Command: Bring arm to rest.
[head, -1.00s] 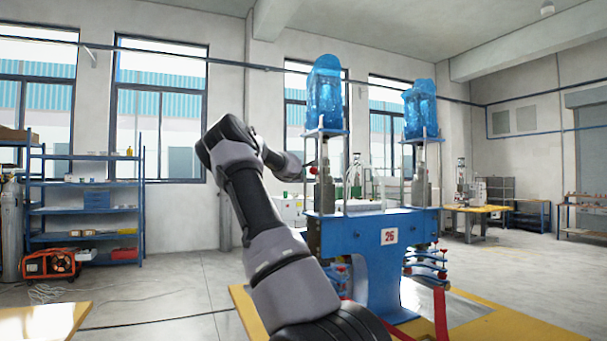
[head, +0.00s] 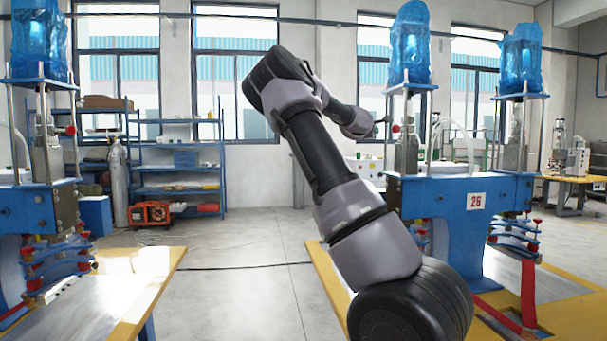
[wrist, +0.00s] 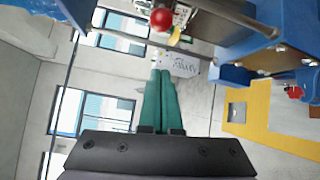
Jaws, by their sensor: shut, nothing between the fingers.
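My arm rises from the lower right of the head view, bends at an elbow near the middle, and reaches forward and right towards the blue machine marked 26 (head: 450,205). My gripper (wrist: 163,76) shows in the wrist view as two green fingers lying together, with nothing between them. In the head view the gripper's end is small and dark beside the machine's left post, and its fingers are hard to make out. In the wrist view a red knob (wrist: 161,19) and metal rods of a machine are just beyond the fingertips; I cannot tell the exact gap.
Another blue machine (head: 40,205) stands at the left edge with a yellow-edged table (head: 150,265). Blue shelves (head: 180,165), a gas cylinder (head: 118,185) and an orange unit (head: 150,213) are at the back wall. Open grey floor (head: 245,270) lies between the machines.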

